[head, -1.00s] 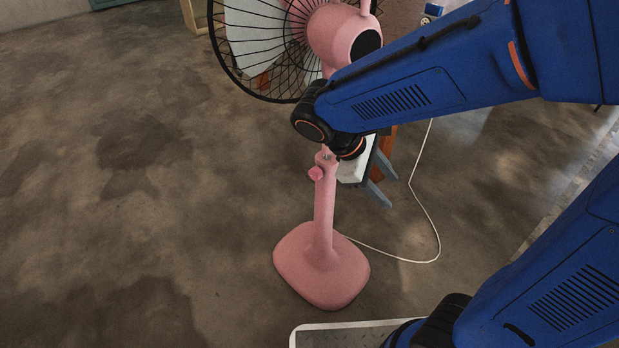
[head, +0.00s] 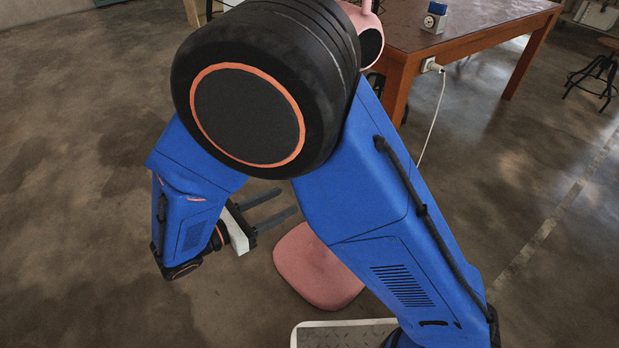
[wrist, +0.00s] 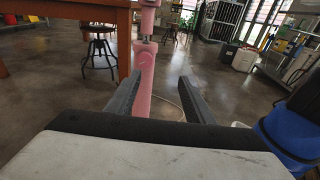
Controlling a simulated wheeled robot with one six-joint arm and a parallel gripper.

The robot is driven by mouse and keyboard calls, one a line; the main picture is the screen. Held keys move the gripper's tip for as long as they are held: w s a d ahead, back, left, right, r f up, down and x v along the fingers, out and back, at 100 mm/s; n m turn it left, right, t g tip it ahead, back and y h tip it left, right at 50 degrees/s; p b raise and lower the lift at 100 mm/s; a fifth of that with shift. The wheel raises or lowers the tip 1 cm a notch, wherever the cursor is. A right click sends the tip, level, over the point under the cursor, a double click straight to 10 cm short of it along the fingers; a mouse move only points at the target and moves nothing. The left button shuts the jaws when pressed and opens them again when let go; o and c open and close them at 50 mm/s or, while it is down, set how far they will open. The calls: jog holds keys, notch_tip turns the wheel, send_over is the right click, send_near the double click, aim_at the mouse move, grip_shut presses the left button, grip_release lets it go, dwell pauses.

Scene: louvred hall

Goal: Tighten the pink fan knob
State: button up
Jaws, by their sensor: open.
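The pink fan's base (head: 312,268) stands on the floor in the head view. Part of its pink motor housing (head: 370,45) shows at the top; my arm hides the pole and the knob there. In the wrist view the pink pole (wrist: 145,75) rises between the two fingers, beyond their tips, with a metal section near the top.
A brown wooden table (head: 470,25) stands behind the fan, bearing a small blue-and-white item (head: 434,18). A white cord (head: 433,120) hangs from its edge. A dark stool (head: 598,75) is at the far right. The floor to the left is open.

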jog(key=s+a+f+n+t, duration=0.2)
jog(key=a, duration=0.3)
jog(key=x, duration=1.7)
jog(key=shift+w+d, duration=0.15)
jog(key=shift+w, duration=0.2)
jog(key=c, duration=1)
